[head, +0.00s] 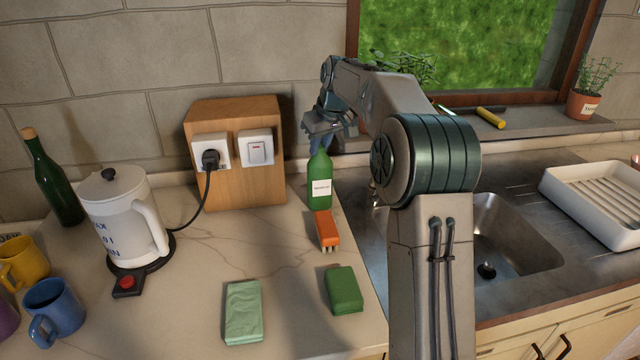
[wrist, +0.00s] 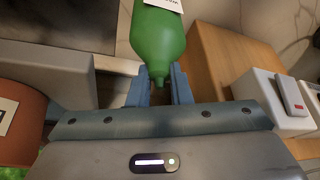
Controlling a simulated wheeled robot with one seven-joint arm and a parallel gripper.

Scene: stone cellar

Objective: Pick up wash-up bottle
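The wash-up bottle (head: 320,184) is green with a white label and stands upright on the counter, left of the sink. My gripper (head: 320,143) is over the top of the bottle, reaching down from behind it. In the wrist view, the bottle (wrist: 160,42) tapers to a narrow tip between the two blue fingers of my gripper (wrist: 159,84). The fingers stand apart with a gap on each side of the tip, so the gripper is open. The bottle's base is out of the wrist view.
An orange brush (head: 326,229) lies just in front of the bottle. A wooden socket box (head: 236,180) stands close on its left. A green sponge (head: 343,289) and a folded cloth (head: 243,312) lie nearer. The sink (head: 510,235) is to the right.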

